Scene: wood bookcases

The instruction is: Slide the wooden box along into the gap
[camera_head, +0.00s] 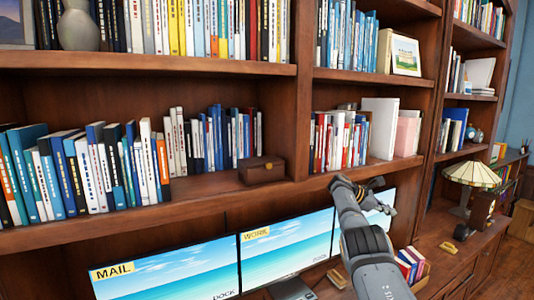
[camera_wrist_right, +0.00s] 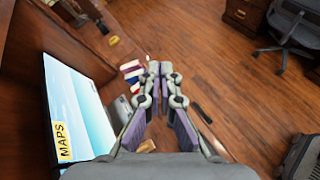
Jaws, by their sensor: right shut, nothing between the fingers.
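Bare shelf shows left of the box, in front of these books. My right gripper (camera_head: 376,184) is to the right of the box, in front of the shelf's edge and above the monitors. In the right wrist view its fingers (camera_wrist_right: 160,70) are together and empty. My left gripper is not in view.
Several monitors (camera_head: 290,245) stand under the shelf. The upright divider (camera_head: 299,100) separates the box's bay from the right bay, which holds books and a white binder (camera_head: 380,127). A lamp (camera_head: 470,175) stands at the right. The wrist view shows open floor (camera_wrist_right: 215,75) and a chair (camera_wrist_right: 292,28).

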